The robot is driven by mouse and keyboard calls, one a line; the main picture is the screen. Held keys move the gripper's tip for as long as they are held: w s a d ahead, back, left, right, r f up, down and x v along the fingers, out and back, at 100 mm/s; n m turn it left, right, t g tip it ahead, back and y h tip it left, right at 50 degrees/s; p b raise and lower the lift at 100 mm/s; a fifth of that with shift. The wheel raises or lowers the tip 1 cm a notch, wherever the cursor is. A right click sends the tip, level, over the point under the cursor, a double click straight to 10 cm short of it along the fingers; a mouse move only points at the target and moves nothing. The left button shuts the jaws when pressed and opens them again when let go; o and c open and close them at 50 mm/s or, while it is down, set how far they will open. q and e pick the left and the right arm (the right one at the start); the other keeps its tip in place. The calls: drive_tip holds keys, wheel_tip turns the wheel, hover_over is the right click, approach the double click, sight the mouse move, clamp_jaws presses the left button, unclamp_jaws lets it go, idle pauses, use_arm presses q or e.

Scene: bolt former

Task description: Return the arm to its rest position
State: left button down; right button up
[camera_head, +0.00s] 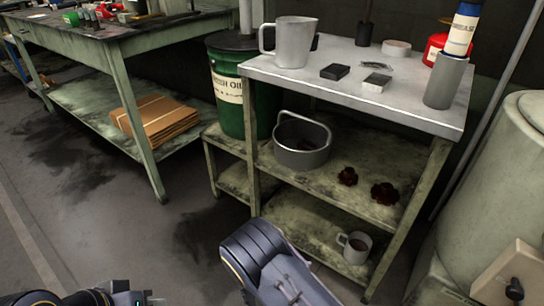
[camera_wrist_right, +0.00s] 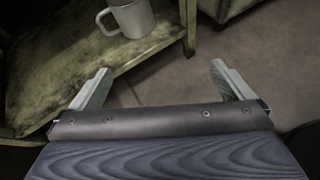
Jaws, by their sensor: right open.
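My right arm (camera_head: 272,262) comes up from the bottom edge in the head view, in front of the shelf unit. My right gripper (camera_wrist_right: 160,68) shows in the right wrist view with its two fingers wide apart and nothing between them. Past the fingers are a lower shelf board and bare floor. A white mug (camera_wrist_right: 130,17) stands on that board beyond the left finger, apart from it. A part of my left arm (camera_head: 85,298) shows at the bottom left edge of the head view; its gripper is outside the frame.
The shelf unit (camera_head: 310,85) carries a metal pitcher (camera_head: 293,42), small blocks and a grey cup with a bottle. Below are a grey bucket (camera_head: 301,145), rusty parts and the mug (camera_head: 355,247). A workbench (camera_head: 100,28) stands left, a large rounded machine (camera_head: 505,170) right. The left floor is clear.

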drive_tip(key=s+d+r+m+g+y+p, duration=0.1)
drive_tip(key=s+d+r+m+g+y, duration=0.25)
drive_tip(key=r+m, duration=0.5)
drive_tip(key=s+d+r+m+g+y, duration=0.35)
drive_tip(key=s+r+m, duration=0.2)
drive_tip(key=r, duration=0.65)
drive_tip(key=s+d+r+m+t+y+p, duration=0.1)
drive_tip(key=s+r+m+t+y, duration=0.55)
drive_tip(key=s+r+m, duration=0.6)
wheel_tip(320, 180, up, 40)
drive_tip(key=n+p, duration=0.2)
drive_tip(key=p, duration=3.6)
drive_tip(key=shift+w+f+y, duration=0.25)
drive_tip(key=shift+w+y, duration=0.2)
drive_tip(key=shift+n, duration=0.25)
